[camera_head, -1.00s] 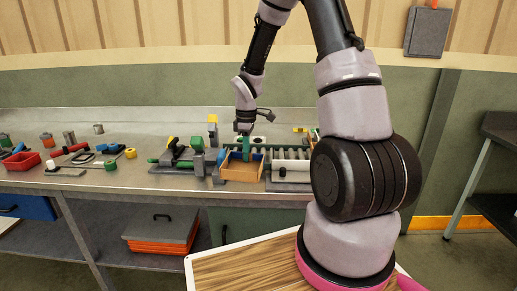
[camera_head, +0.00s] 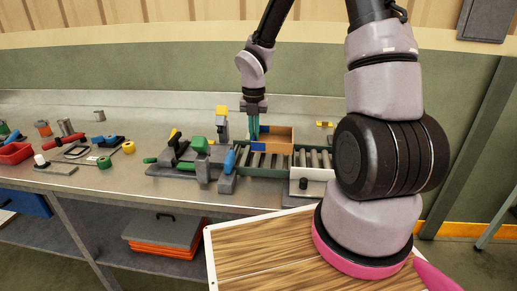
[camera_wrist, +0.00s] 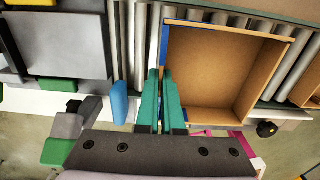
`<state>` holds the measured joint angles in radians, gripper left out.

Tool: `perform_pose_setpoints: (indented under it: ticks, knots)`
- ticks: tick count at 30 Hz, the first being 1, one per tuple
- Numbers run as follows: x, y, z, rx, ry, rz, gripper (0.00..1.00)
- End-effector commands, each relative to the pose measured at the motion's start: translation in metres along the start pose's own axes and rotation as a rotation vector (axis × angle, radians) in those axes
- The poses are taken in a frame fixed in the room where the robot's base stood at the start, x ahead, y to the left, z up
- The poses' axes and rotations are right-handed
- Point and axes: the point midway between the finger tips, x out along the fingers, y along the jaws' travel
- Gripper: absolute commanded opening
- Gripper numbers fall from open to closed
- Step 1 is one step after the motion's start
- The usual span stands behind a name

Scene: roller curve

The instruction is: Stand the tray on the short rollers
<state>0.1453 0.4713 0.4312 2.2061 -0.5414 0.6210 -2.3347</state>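The tray (camera_head: 279,136) is a shallow brown open box with blue strips on its edges. It sits at the back of the roller line in the head view. In the wrist view its empty floor (camera_wrist: 222,68) faces up. My gripper (camera_head: 253,133) is at its left wall. In the wrist view the teal fingers (camera_wrist: 161,82) lie close together, one each side of that blue-edged wall, and look shut on it. Rollers (camera_head: 262,160) in a green frame lie in front of the tray, and pale rollers (camera_head: 313,158) lie to its right. Contact under the tray is hidden.
A blue-handled grey fixture (camera_head: 229,168) and a green-topped one (camera_head: 199,150) stand left of the rollers. A white plate (camera_head: 308,181) fronts the right rollers. Tools and a red bin (camera_head: 14,153) lie farther left. My forearm hides the bench's right part.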

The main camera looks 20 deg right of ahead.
Motion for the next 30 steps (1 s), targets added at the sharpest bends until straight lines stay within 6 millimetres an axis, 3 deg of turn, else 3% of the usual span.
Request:
perform_pose_setpoints:
  ticks: [12,24,26,27,30]
  knots:
    - [0.049,0.000,0.000,0.002,0.001,-0.001,0.00]
    - [0.053,0.000,0.000,0.002,0.000,0.000,0.00]
    - [0.053,0.000,0.000,0.003,-0.001,0.000,0.27]
    - [0.053,0.000,0.000,0.003,-0.001,0.000,0.34]
    - [0.053,0.000,0.000,0.003,-0.001,0.000,0.34]
